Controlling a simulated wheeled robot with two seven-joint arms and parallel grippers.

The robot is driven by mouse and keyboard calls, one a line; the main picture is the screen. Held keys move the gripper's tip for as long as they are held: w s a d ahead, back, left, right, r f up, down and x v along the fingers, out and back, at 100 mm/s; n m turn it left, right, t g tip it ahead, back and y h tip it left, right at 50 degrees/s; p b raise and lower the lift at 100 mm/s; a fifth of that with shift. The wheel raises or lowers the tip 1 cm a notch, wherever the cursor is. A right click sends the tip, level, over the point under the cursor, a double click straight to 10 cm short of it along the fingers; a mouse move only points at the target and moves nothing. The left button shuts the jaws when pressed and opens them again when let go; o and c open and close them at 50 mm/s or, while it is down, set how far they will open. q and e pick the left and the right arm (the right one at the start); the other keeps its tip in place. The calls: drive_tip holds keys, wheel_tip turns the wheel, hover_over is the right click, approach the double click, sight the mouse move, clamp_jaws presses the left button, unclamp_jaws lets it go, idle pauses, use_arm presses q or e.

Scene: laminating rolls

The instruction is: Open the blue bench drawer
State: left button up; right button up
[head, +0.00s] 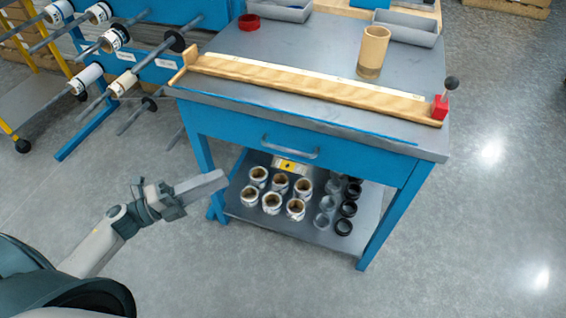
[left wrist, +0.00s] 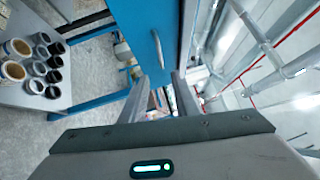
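The blue bench (head: 235,128) stands in the middle of the head view with its drawer front below the grey top. The drawer's grey bar handle (head: 290,150) is at the middle of the front; the drawer looks shut. In the left wrist view the blue drawer front (left wrist: 145,30) and handle (left wrist: 178,35) lie ahead of the fingertips. My left gripper (head: 218,182) is left of and below the handle, apart from it. In the wrist view the gripper (left wrist: 163,88) has its two fingers spread with nothing between them. My right gripper is not in view.
The bench's lower shelf (head: 260,222) holds several rolls and dark rings. On top are a wooden strip (head: 300,83), a tan roll (head: 372,52) and a red-based lever (head: 441,105). A blue rack with rods (head: 120,85) stands left. The floor in front is clear.

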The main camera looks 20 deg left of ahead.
use_arm(q)
drive_tip(key=shift+w+d, duration=0.1)
drive_tip(key=shift+w, duration=0.05)
wheel_tip(320, 180, up, 2)
drive_tip(key=p, duration=0.2)
hover_over(278, 153)
drive_tip(key=s+d, duration=0.2)
drive_tip(key=s, duration=0.3)
drive_tip(key=shift+w+a+r, duration=0.1)
drive_tip(key=shift+w+r, duration=0.05)
drive_tip(key=shift+w, duration=0.05)
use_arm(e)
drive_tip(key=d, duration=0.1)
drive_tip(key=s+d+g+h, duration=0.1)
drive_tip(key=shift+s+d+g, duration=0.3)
use_arm(q)
clamp_jaws()
